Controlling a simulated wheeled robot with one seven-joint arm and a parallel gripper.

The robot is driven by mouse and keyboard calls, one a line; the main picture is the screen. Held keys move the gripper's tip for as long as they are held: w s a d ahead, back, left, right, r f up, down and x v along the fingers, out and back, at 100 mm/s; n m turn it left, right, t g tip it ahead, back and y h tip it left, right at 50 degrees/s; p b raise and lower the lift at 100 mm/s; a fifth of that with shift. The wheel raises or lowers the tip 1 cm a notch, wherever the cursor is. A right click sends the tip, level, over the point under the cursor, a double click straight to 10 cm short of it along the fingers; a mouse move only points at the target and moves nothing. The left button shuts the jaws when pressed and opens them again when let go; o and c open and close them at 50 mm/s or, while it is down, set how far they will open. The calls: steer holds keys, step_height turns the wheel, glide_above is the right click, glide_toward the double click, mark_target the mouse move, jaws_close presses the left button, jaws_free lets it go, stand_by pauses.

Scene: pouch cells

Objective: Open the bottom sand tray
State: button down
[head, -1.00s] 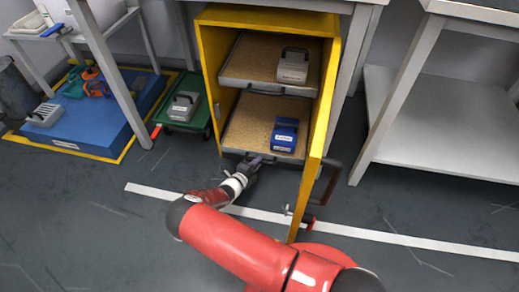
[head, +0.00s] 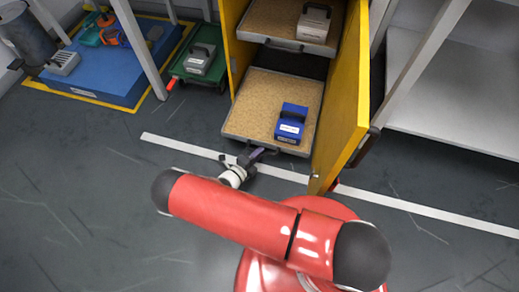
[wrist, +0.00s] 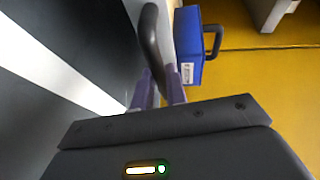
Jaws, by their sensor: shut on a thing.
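The bottom sand tray (head: 258,98) is slid well out of the yellow cabinet (head: 352,95), with tan sand across its top and a blue case (head: 290,123) on its right half. My gripper (head: 257,154) is low at the tray's front edge. In the wrist view, the purple fingers of my gripper (wrist: 161,88) are closed at the tray's dark curved handle (wrist: 150,38). The exact contact is partly hidden. The blue case also shows in the wrist view (wrist: 188,48), upright on the tray.
The upper sand tray (head: 262,25) holds a grey case (head: 313,22). The cabinet door stands open on the right. A green cart (head: 187,72) with a grey case stands left of the cabinet. The floor in front is clear, with a white line (head: 190,149).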

steer(key=c, duration=1.7)
jaws_free()
steer(key=shift+a, duration=0.1)
steer(key=v, duration=0.7)
steer(key=shift+s+a, duration=0.15)
steer(key=shift+s, duration=0.2)
